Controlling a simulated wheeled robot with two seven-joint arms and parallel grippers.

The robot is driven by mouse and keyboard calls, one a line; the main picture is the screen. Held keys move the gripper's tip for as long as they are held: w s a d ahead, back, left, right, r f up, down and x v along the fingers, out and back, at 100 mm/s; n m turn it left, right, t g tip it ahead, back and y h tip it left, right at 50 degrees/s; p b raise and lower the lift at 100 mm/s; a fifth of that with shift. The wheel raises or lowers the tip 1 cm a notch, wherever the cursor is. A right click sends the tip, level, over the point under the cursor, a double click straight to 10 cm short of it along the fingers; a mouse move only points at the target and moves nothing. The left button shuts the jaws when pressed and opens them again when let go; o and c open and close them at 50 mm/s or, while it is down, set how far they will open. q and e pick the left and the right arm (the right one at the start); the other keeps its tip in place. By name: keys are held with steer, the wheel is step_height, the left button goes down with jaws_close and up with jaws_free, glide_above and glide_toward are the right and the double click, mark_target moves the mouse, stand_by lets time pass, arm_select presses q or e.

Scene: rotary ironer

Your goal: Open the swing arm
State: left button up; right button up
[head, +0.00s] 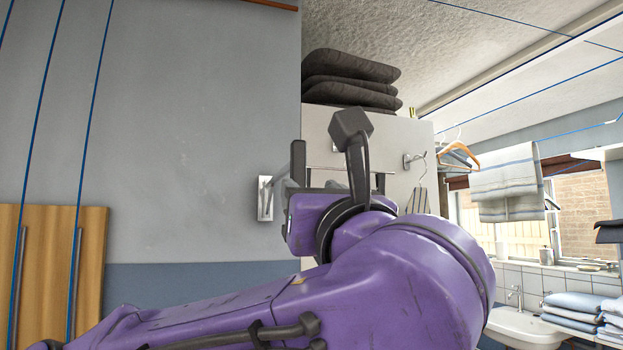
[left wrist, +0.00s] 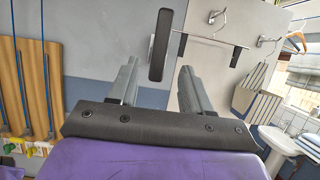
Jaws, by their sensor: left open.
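A dark upright bar (head: 298,162) stands in front of the pale wall corner. A thin rod runs right from it to a shorter dark piece. I take this for the swing arm, but its joint is not clear. In the left wrist view the bar (left wrist: 168,40) stands between the two grey fingers of my left gripper (left wrist: 159,67). The fingers are open, one on each side of its lower end. I cannot tell whether either touches it. In the head view my purple forearm hides most of the gripper and whatever lies below. My right gripper is not in view.
Wall hooks (head: 415,160) and a hanger (head: 460,153) hang to the right. Dark folded cushions (head: 350,78) lie on top of the white cabinet. A striped towel (head: 507,182) and a sink (head: 525,325) are farther right. A wooden board (head: 50,260) stands at left.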

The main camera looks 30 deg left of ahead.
mark_target(294, 174)
arm_select(q)
steer(key=p+x, duration=0.2)
steer(key=x, duration=0.1)
steer(key=p+x, duration=0.2)
steer(key=x, duration=0.1)
steer(key=p+x, duration=0.2)
steer(key=shift+a+r, duration=0.25)
steer(key=shift+r, duration=0.2)
steer(key=shift+w+a+p, duration=0.25)
steer(key=shift+w+p, duration=0.05)
steer(key=shift+p, duration=0.05)
steer(key=shift+w, duration=0.15)
steer(key=shift+d+f, duration=0.1)
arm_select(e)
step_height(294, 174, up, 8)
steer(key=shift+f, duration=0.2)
